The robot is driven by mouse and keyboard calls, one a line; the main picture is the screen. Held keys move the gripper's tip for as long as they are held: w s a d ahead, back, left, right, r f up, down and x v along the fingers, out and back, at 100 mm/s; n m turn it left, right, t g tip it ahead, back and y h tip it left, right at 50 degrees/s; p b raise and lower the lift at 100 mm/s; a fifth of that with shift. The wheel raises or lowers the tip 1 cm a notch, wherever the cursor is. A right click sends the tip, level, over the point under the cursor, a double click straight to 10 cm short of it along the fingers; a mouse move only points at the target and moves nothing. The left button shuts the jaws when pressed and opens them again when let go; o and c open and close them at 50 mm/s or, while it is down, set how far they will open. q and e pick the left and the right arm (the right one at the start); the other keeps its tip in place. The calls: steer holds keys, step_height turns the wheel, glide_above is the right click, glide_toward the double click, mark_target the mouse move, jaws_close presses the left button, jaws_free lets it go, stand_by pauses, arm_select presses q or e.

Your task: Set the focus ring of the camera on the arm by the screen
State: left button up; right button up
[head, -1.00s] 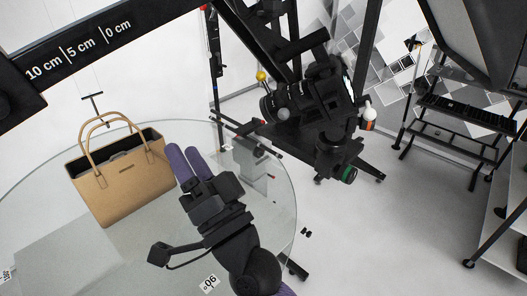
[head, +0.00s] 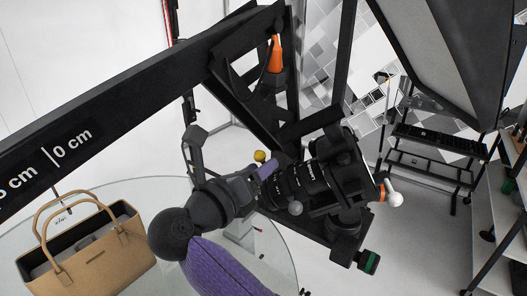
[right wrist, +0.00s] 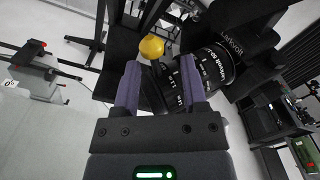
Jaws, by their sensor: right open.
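The black camera (head: 345,172) is mounted on the black arm by the screen, its lens pointing left. Its lens, with the focus ring (head: 312,180), shows white markings; the lens also shows in the right wrist view (right wrist: 216,66). My right gripper (head: 272,168) is at the front part of the lens, open. In the right wrist view its two purple fingers (right wrist: 160,78) are apart, with the lens front seen between and beyond them. The right finger hides part of the lens. I cannot tell whether either finger touches it. My left gripper is not in view.
A yellow knob (head: 260,156) sits close to the lens front; it also shows in the right wrist view (right wrist: 152,46). A tan handbag (head: 90,256) stands on the glass turntable (head: 205,275). A black beam (head: 120,120) crosses above. The large screen (head: 440,60) is at the upper right.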

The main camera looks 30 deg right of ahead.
steer(key=shift+w+d, duration=0.8)
steer(key=shift+d, duration=0.1)
steer(key=shift+s+d, duration=0.1)
steer(key=shift+d, duration=0.05)
steer(key=shift+f, duration=0.1)
steer(key=shift+c, duration=1.4)
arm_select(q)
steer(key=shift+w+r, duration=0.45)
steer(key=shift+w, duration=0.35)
arm_select(e)
jaws_close()
